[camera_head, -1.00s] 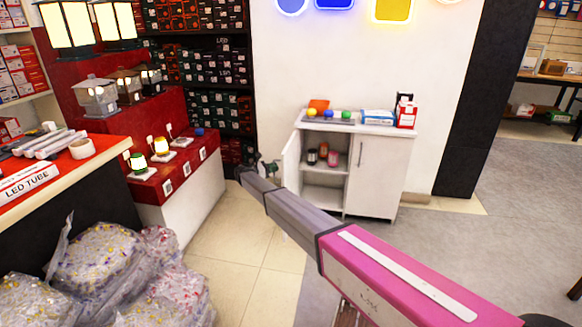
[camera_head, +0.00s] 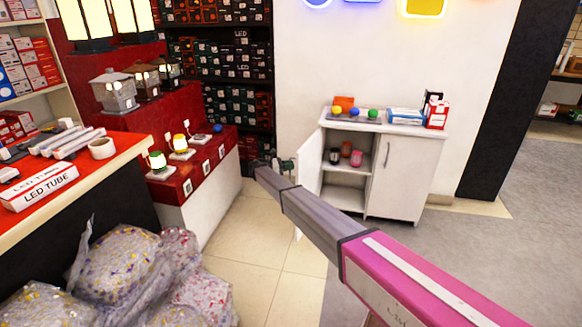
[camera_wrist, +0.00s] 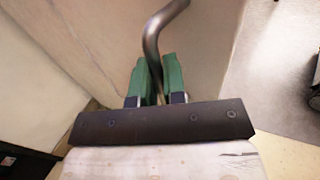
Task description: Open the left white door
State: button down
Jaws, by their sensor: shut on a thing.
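The white cabinet (camera_head: 396,184) stands against the wall in the head view. Its left white door (camera_head: 309,168) is swung outward to the left, so the shelves behind it show. Its right door is shut. My gripper (camera_head: 287,166) is at the outer face of the left door, small and partly hidden by my arm. In the wrist view, the green fingers of my gripper (camera_wrist: 160,80) are shut on the curved metal door handle (camera_wrist: 153,42). The pale door panel (camera_wrist: 100,45) fills much of that view behind the handle.
A red stepped display (camera_head: 186,185) with small lamps stands left of the open door. Clear bags (camera_head: 120,262) lie at the lower left beside the counter. Coloured balls and boxes sit on the cabinet top. Tiled floor in front of the cabinet is free.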

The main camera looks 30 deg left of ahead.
jog(key=c, duration=1.2)
grip_release()
jog(key=shift+w, duration=0.3)
jog(key=shift+s, duration=0.1)
jog(key=v, duration=1)
jog(key=shift+s+a, duration=0.2)
jog(key=shift+a, duration=0.1)
